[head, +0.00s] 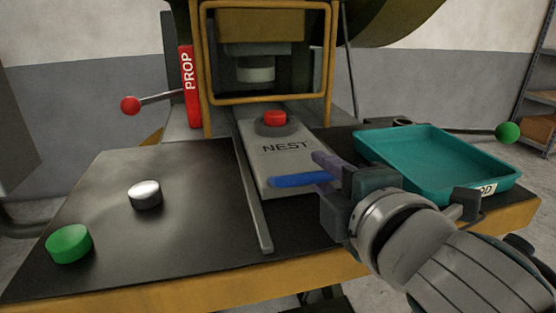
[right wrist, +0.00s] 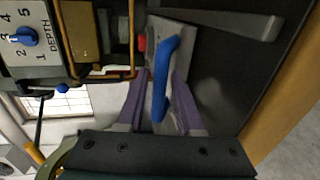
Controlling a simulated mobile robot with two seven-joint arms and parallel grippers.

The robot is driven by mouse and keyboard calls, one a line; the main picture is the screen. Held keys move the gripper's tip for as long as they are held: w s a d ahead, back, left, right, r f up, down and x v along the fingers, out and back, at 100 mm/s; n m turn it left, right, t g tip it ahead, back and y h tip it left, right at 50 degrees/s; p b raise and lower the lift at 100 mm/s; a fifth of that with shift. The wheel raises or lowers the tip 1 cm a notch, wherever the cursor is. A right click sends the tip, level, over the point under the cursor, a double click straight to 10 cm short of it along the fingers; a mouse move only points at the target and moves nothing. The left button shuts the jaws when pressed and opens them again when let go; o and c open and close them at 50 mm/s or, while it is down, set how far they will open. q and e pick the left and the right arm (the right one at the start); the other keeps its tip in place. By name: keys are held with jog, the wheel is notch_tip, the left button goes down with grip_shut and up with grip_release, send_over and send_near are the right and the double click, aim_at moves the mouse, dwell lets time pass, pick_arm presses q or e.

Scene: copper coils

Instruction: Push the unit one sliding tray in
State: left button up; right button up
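The sliding tray (head: 283,163) is a grey plate marked NEST, drawn out in front of the press opening, with a red round piece (head: 275,118) on its far part. Its blue handle (head: 300,180) is at the near end and also shows in the right wrist view (right wrist: 168,70). My right gripper (head: 325,178) is at the handle. In the right wrist view its two purple fingers (right wrist: 160,105) stand apart, one on each side of the handle, with a gap showing on the left finger's side. The second finger is hidden in the head view. My left gripper is in neither view.
A teal tray (head: 430,182) stands right of the sliding tray. A green piece (head: 69,243) and a silver-topped piece (head: 145,194) are on the black table at left. A red-knobbed lever (head: 131,105) is beside the PROP bar (head: 189,85). A grey rail (head: 253,195) runs along the sliding tray's left.

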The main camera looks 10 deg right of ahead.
grip_shut()
dwell(1.1)
